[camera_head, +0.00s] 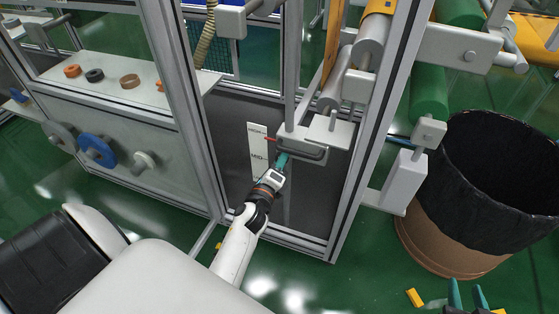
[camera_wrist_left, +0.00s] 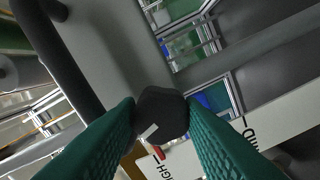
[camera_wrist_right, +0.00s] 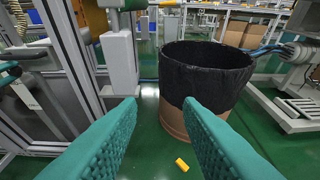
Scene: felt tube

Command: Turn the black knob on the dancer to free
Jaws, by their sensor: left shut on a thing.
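The black knob (camera_wrist_left: 162,112) shows in the left wrist view, between the teal fingers of my left gripper (camera_wrist_left: 160,125). A pale mark runs on its face. The fingers press on its two sides. In the head view my left gripper (camera_head: 282,161) reaches up to the grey dancer (camera_head: 318,135) inside the machine frame, and it hides the knob there. A red pointer (camera_wrist_left: 158,153) shows beside a white scale plate (camera_head: 258,150) with lettering. My right gripper (camera_wrist_right: 160,110) is open and empty; its fingertips (camera_head: 468,296) show at the bottom right of the head view.
Aluminium posts (camera_head: 372,130) frame the bay around my left arm. A black-lined brown bin (camera_head: 440,225) stands at the right, in front of my right gripper. Yellow pieces (camera_head: 414,297) lie on the green floor. A shelf (camera_head: 130,90) with several rings is at the left.

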